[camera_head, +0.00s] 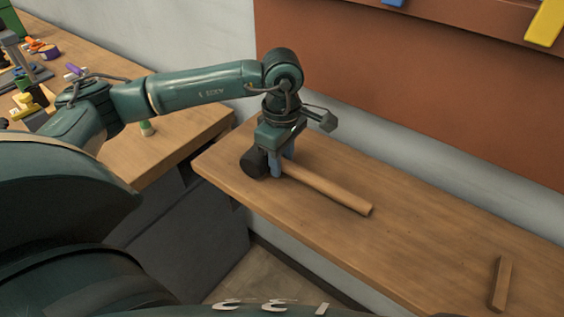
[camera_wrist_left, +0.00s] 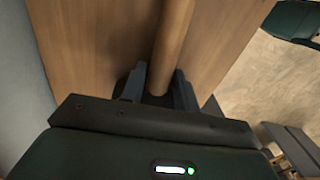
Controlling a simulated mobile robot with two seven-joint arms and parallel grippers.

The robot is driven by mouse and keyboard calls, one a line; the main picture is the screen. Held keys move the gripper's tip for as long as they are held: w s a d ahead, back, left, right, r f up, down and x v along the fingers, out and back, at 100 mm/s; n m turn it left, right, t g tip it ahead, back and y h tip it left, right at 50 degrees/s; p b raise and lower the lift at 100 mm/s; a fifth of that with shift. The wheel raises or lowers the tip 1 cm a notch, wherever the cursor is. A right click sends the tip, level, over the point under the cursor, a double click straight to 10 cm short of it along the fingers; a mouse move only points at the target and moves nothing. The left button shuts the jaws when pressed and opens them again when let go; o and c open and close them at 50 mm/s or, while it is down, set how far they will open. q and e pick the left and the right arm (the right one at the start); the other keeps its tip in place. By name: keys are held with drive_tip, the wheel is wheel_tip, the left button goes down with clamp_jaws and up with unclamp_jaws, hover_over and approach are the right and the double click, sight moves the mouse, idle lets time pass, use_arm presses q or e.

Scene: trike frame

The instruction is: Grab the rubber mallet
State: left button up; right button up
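The rubber mallet lies on the wooden bench (camera_head: 430,240), with a black head (camera_head: 254,163) at the left and a pale wooden handle (camera_head: 335,190) reaching right towards the front edge. My left gripper (camera_head: 281,170) points down over the mallet, its fingers on either side of the handle close to the head. In the left wrist view the handle (camera_wrist_left: 172,40) runs between the fingers (camera_wrist_left: 160,82), and the dark head is partly hidden below them. Whether the fingers press on the handle cannot be told. My right gripper is not in view.
A small wooden block (camera_head: 501,284) lies at the right of the bench. A second wooden bench (camera_head: 185,135) at the left holds tools and coloured parts. A brown board (camera_head: 400,70) hangs on the wall behind. The bench is clear between mallet and block.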

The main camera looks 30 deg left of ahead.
use_arm(q)
clamp_jaws()
drive_tip(key=shift+r, duration=0.1)
